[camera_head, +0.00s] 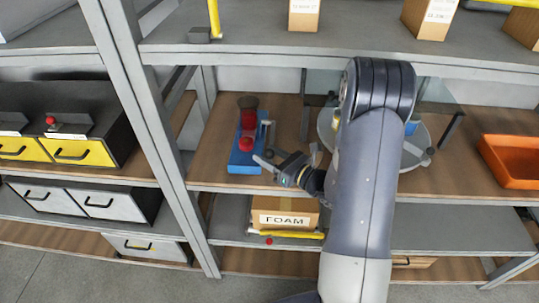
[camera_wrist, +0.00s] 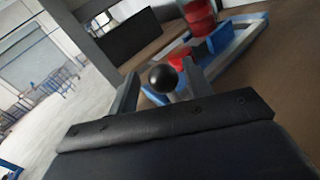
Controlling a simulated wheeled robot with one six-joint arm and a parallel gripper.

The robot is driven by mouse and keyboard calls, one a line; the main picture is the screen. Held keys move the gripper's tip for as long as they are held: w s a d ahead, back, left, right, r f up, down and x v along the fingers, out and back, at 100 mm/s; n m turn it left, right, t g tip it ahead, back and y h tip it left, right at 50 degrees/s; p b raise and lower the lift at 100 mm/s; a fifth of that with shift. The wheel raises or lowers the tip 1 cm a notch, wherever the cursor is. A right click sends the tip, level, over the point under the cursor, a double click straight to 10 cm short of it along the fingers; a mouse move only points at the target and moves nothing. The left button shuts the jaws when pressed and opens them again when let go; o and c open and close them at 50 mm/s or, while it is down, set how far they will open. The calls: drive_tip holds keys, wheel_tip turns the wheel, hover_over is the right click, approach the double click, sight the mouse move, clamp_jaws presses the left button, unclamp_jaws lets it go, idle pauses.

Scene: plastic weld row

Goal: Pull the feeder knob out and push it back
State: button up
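The feeder has a blue base (camera_head: 245,160) with a red cylinder (camera_head: 249,120) on it, and stands on the wooden shelf left of my arm. In the wrist view, its red cylinder (camera_wrist: 201,15) and blue-and-white base (camera_wrist: 245,38) show at the upper right. A round black knob (camera_wrist: 163,78) shows in the gap between my fingertips. I cannot pick out the knob in the head view. My gripper (camera_head: 283,156) is at the feeder's near right side. In the wrist view my gripper (camera_wrist: 160,82) is open, with space on both sides of the knob.
A grey upright (camera_head: 150,110) stands left of the feeder. A round grey platform (camera_head: 415,145) is partly hidden behind my arm. An orange bin (camera_head: 512,160) is at the far right. A FOAM box (camera_head: 283,215) sits on the shelf below. Another shelf (camera_head: 330,45) runs above.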

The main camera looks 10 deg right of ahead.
drive_tip(key=b+v, duration=0.2)
drive_tip(key=v, duration=0.9)
drive_tip(key=shift+w, duration=0.1)
drive_tip(key=shift+c, duration=0.3)
